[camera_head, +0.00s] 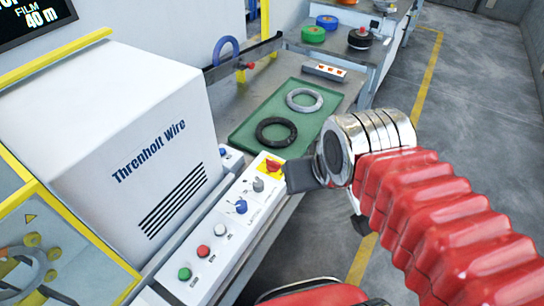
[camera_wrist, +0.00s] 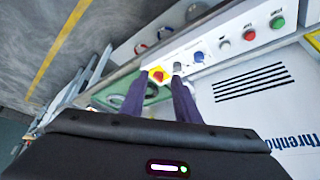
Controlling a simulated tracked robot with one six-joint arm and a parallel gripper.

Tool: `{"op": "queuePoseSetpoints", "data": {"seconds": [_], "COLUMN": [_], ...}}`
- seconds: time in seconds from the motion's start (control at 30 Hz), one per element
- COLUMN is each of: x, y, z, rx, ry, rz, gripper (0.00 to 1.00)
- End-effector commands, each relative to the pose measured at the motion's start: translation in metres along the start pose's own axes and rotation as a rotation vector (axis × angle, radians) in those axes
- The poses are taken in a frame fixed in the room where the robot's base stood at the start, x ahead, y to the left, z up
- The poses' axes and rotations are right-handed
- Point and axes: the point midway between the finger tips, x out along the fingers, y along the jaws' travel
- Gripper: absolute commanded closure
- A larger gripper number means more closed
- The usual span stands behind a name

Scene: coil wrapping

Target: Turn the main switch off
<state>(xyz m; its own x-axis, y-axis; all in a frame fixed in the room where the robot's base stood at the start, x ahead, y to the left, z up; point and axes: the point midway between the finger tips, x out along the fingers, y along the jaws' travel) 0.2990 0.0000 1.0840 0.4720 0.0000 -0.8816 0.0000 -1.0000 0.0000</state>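The main switch (camera_head: 272,165) is a red rotary handle on a yellow plate, at the far end of the white control panel (camera_head: 222,236). In the wrist view the main switch (camera_wrist: 158,75) shows between the fingertips. My gripper (camera_head: 292,177) is dark and sits just right of the switch in the head view. Its two fingers stand apart with a gap between them in the wrist view (camera_wrist: 159,78), and nothing is visibly held. I cannot tell whether the fingers touch the handle, or which way the handle points.
A grey knob (camera_head: 258,185) is close beside the switch, then a blue knob (camera_head: 241,207) and white, red and green buttons. A green tray (camera_head: 256,122) with black and grey coils lies behind. The white Threnholt Wire housing (camera_head: 120,140) stands left; floor is clear right.

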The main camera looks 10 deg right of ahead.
Motion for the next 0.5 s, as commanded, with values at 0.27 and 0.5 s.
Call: {"op": "queuePoseSetpoints", "data": {"seconds": [0.27,0.5], "x": [0.0,0.007], "y": [0.0,-0.006], "z": [-0.001,-0.013], "rx": [0.011,0.186], "ry": [-0.002,-0.031], "rz": [-0.001,-0.017], "gripper": [0.71,0.71]}}
